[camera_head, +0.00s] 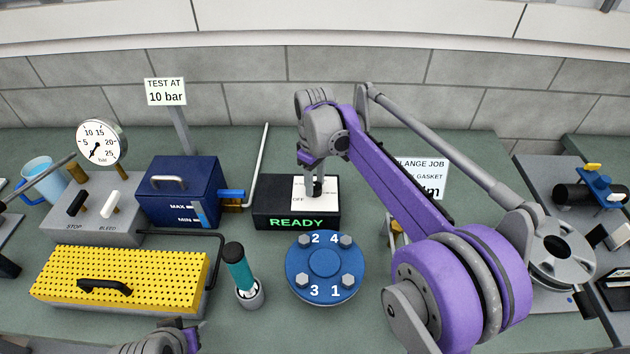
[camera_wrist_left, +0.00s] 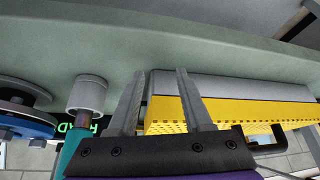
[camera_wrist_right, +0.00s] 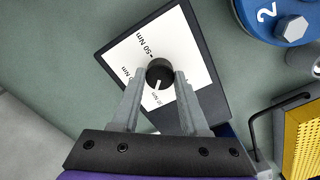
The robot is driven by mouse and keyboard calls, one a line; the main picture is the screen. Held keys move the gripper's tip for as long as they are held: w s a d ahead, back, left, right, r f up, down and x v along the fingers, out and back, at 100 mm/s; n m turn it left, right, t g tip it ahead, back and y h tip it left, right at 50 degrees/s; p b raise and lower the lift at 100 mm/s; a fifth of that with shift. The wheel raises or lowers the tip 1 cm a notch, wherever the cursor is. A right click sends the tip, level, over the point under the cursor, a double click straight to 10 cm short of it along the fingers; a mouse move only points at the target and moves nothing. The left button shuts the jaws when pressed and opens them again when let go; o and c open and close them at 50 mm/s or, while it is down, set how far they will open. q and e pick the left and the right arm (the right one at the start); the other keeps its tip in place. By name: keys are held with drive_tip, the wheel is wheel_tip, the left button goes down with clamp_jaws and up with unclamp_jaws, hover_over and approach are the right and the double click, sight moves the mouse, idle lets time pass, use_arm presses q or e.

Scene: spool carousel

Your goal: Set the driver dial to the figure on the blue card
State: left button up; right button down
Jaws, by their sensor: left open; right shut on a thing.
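A white pointer mark on the knob faces the gripper side. The dial's black box (camera_head: 262,213) shows green READY in the head view. My right gripper (camera_wrist_right: 162,82) is shut on the knob. A white job card (camera_head: 428,180) reads "LANGE JOB" and "GASKET"; its figure is mostly hidden behind my right arm. A teal-handled driver (camera_head: 237,265) stands in a grey holder. My left gripper (camera_wrist_left: 160,75) is open and empty near the yellow perforated cover.
A blue flange (camera_head: 325,262) with numbered bolts sits in front of the dial box. The yellow perforated cover (camera_head: 70,265), blue tank (camera_head: 180,200), pressure gauge (camera_head: 102,142) and "TEST AT 10 bar" sign (camera_head: 165,92) stand left. A side bench with parts is right.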

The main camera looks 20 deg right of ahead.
use_arm(q)
drive_tip(key=shift+r, duration=0.1)
use_arm(e)
drive_tip(key=m, duration=1.3)
drive_tip(key=shift+m, duration=0.3)
use_arm(q)
drive_tip(key=shift+w+r, duration=0.1)
use_arm(e)
drive_tip(key=m, duration=1.2)
drive_tip(key=shift+m, duration=0.4)
drive_tip(key=shift+c, duration=2.1)
unclamp_jaws()
